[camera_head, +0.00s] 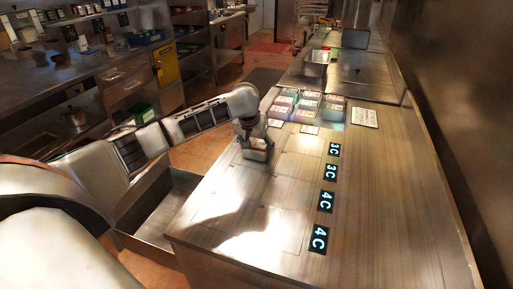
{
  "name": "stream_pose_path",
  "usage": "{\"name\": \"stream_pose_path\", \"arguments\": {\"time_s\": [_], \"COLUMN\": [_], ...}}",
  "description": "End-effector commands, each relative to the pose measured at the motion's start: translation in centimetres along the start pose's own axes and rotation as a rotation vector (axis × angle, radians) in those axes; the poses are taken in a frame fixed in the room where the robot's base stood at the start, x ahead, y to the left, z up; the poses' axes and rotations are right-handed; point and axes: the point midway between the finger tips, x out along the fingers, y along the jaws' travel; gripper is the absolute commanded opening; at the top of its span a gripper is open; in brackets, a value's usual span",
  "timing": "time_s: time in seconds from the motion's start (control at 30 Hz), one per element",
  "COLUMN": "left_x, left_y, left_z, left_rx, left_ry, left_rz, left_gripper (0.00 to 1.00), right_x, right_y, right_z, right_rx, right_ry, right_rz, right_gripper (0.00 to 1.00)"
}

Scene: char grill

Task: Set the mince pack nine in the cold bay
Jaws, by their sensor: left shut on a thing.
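I cannot read a number on the pack. It is at or just above the counter's left side, near the outlined panels; I cannot tell whether it touches. Several similar packs (308,104) sit together farther back on the counter. My right gripper is not in view.
A white printed card (364,117) lies right of the packs. A steel container (316,62) stands farther back. The right part of the counter (390,200) is clear. Shelves and a side bench (70,70) stand across the aisle at left.

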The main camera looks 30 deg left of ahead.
Motion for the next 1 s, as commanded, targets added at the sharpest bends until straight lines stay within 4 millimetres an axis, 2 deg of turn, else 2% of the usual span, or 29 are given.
{"name": "stream_pose_path", "arguments": {"time_s": [0.27, 0.3, 0.33, 0.77, 0.87, 1.0], "left_x": [0.1, 0.2, 0.2, -0.3, -1.4, -4.1], "left_y": [0.0, 0.0, 0.0, 0.0, 0.0, 0.0], "left_z": [0.0, 0.1, 0.0, -0.1, -0.2, -0.2], "left_rx": [-0.001, 0.0, 0.0, 0.0, 0.001, 0.002], "left_ry": [0.001, 0.001, 0.001, 0.001, 0.004, 0.005], "left_rz": [0.0, 0.0, 0.0, 0.0, 0.001, 0.001], "left_gripper": [0.34, 0.71, 0.79, 0.8, 0.8, 0.8], "right_x": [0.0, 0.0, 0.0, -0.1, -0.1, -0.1], "right_y": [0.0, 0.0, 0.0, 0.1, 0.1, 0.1], "right_z": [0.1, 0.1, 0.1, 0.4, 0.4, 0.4], "right_rx": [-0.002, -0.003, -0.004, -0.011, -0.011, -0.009], "right_ry": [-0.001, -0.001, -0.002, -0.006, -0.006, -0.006], "right_rz": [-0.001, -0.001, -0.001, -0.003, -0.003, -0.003], "right_gripper": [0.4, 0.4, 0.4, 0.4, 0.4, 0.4]}}
